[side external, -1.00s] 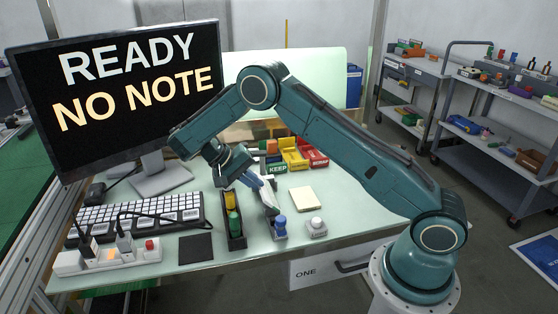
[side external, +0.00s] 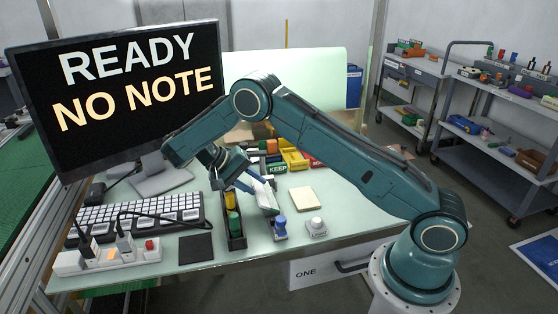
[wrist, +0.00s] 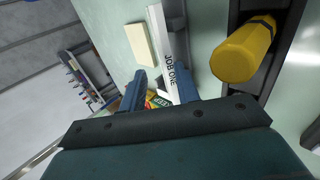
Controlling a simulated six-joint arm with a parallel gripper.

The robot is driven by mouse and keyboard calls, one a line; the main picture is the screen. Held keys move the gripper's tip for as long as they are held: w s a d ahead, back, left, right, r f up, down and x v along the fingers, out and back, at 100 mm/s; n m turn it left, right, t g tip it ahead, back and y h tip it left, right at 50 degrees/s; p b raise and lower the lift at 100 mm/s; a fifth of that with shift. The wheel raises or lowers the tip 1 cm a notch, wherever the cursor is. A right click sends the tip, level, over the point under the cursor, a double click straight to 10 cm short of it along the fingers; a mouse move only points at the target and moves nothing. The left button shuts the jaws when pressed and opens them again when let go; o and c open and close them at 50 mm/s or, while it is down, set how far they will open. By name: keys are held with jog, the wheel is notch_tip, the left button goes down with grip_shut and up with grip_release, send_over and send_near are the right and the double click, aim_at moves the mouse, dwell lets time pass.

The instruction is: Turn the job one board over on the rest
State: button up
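The job one board is a narrow white and grey piece lettered "JOB ONE" (wrist: 171,60). In the side external view the board (side external: 265,199) is tilted above the table, its lower end close to a blue-topped piece (side external: 280,223); I cannot tell if they touch. My gripper (side external: 250,182) reaches down to the board's upper end. In the wrist view the board lies between the two fingers of my gripper (wrist: 160,88), against the right one, and it moves with them. Contact at the left finger is unclear. I cannot clearly make out the rest.
A black tray (side external: 237,242) with a yellow cylinder (wrist: 245,50) and a green one stands just left of the board. A cream block (side external: 305,197) and a white-knobbed piece (side external: 316,227) are to the right. Coloured bins (side external: 292,158), a keyboard (side external: 140,213) and a monitor (side external: 115,95) stand around.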

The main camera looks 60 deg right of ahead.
jog(key=shift+s+d+r+t+y, duration=0.5)
jog(key=shift+t+y, duration=0.3)
dwell(0.4)
jog(key=shift+r, duration=2.25)
jog(key=shift+d+r+m+t+y, duration=1.3)
jog(key=shift+d+m+t+y, duration=0.4)
jog(key=shift+d, duration=0.5)
jog(key=w+a+r+m+t+y, duration=0.1)
jog(key=a+r+t+y, duration=0.1)
jog(key=a+t, duration=0.4)
jog(key=w+a+r+m+t+y, duration=0.1)
jog(key=w+a+r+t+y, duration=0.1)
jog(key=a+t, duration=0.4)
jog(key=shift+w+a, duration=0.2)
jog(key=shift+a, duration=0.9)
